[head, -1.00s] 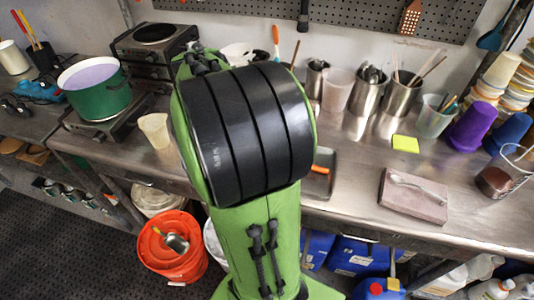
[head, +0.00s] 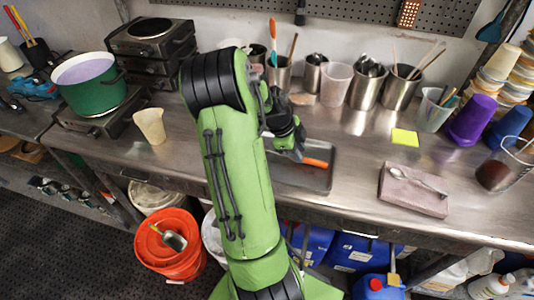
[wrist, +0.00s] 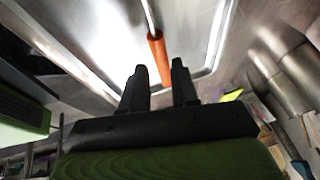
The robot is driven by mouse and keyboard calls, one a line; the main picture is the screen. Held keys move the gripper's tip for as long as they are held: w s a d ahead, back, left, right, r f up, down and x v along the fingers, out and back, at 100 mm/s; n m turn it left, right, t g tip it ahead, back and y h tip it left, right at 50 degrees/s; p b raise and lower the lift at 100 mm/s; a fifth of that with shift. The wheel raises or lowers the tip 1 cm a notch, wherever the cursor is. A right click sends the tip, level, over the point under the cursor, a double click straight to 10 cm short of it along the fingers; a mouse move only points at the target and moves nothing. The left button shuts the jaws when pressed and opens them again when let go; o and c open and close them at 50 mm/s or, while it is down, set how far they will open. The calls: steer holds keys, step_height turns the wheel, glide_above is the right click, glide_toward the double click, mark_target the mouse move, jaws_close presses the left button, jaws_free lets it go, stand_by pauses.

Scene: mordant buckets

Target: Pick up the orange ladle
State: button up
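The ladle's orange handle (head: 316,162) lies in a dark metal tray (head: 312,186) near the front of the bench; the arm hides the rest of it in the head view. In the wrist view the orange handle (wrist: 158,55) with a thin metal shaft lies ahead. My gripper (wrist: 160,76) is open and empty, and the handle's end appears between its fingertips. I cannot tell how far above the handle they are. In the head view my gripper (head: 298,150) is over the tray, just left of the handle, its fingers hard to make out.
Behind the tray stand metal cups of utensils (head: 367,86) and a clear beaker (head: 336,83). A block with a spoon (head: 412,190) is at right, near a yellow sponge (head: 404,137). A beige cup (head: 150,126) and green pot (head: 97,92) stand left. An orange bucket (head: 170,262) is below.

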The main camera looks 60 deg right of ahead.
steer(key=x, duration=0.3)
steer(key=shift+s+d+f, duration=0.1)
steer(key=shift+f, duration=0.15)
jaws_close()
